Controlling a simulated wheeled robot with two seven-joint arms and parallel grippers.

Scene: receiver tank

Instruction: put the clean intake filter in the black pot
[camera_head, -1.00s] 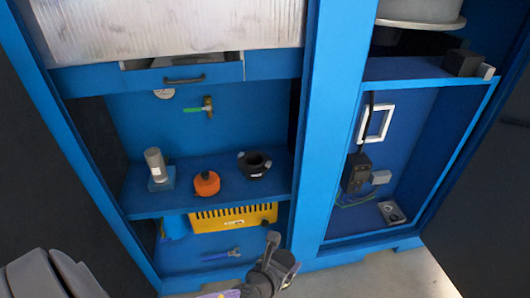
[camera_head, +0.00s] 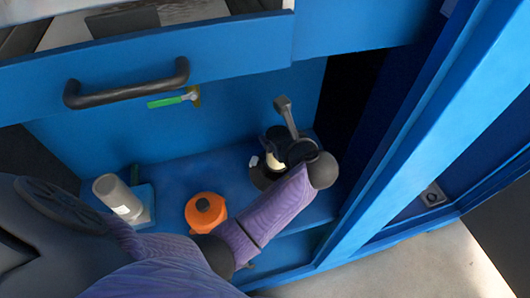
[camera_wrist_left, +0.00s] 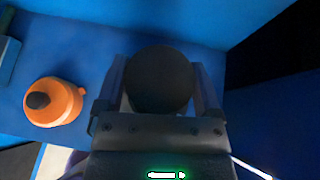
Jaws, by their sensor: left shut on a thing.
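A pale cylinder with a dark round end, seemingly the clean intake filter (camera_head: 275,161), is held in my left gripper (camera_head: 280,154). In the left wrist view its dark round end (camera_wrist_left: 160,80) fills the space between the fingers. The black pot (camera_head: 258,179) stands at the right of the blue shelf, directly under the gripper and largely hidden by it. The filter's lower end is at or just over the pot's mouth; I cannot tell how deep it sits. My right gripper is not in view.
An orange round container (camera_head: 205,212) with a dark knob stands left of the pot. A grey cylinder (camera_head: 118,197) on a blue stand is further left. A drawer with a black handle (camera_head: 126,84) overhangs the shelf. A blue post (camera_head: 425,130) bounds the right.

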